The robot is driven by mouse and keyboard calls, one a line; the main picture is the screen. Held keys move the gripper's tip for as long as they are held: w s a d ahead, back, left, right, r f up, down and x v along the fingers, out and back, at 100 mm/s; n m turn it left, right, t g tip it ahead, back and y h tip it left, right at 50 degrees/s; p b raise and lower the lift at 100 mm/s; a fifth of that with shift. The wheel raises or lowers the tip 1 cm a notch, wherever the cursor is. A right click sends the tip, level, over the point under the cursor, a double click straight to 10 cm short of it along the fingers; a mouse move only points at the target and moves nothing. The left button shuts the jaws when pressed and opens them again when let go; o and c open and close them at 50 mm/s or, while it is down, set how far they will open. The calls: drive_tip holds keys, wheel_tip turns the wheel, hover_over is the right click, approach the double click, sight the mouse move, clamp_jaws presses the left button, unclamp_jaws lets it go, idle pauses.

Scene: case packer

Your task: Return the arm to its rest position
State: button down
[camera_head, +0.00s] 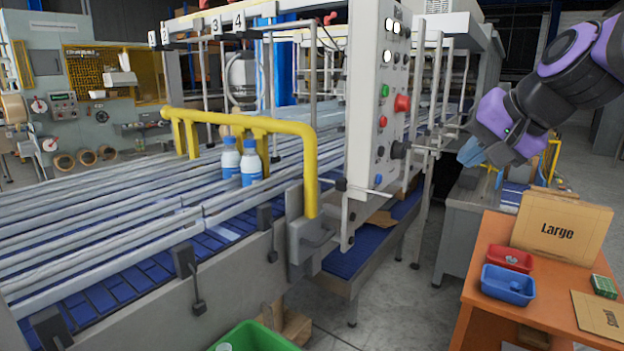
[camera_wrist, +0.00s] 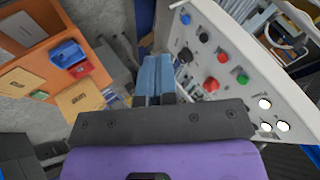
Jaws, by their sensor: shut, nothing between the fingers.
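My gripper (camera_head: 474,153) is at the right of the head view, raised above the machine's side and just right of the control panel (camera_head: 377,110). Its blue fingers are together with nothing between them. In the wrist view the closed fingers of my gripper (camera_wrist: 154,76) point away from the camera. The control panel (camera_wrist: 236,62), with its coloured buttons, is to their right. The purple and black arm comes in from the upper right of the head view.
An orange table (camera_head: 472,273) at the right holds a "Large" carton (camera_head: 560,229), a red bin (camera_head: 509,258) and a blue bin (camera_head: 508,285). Two bottles (camera_head: 240,161) stand on the conveyor behind a yellow rail (camera_head: 253,122). A green crate (camera_head: 254,337) is at the bottom. Grey floor shows between conveyor and table.

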drive_tip(key=s+d+f+n+g+h, duration=0.1)
drive_tip(key=s+d+f+n+h, duration=0.1)
drive_tip(key=s, duration=0.6)
drive_tip(key=s+d+f+n+g+h, duration=0.1)
drive_tip(key=s+d+f+n, duration=0.2)
drive_tip(key=s, duration=0.6)
drive_tip(key=shift+s+f+g+h, duration=0.3)
drive_tip(key=shift+f+g+h, duration=0.1)
drive_tip(key=shift+f, duration=0.5)
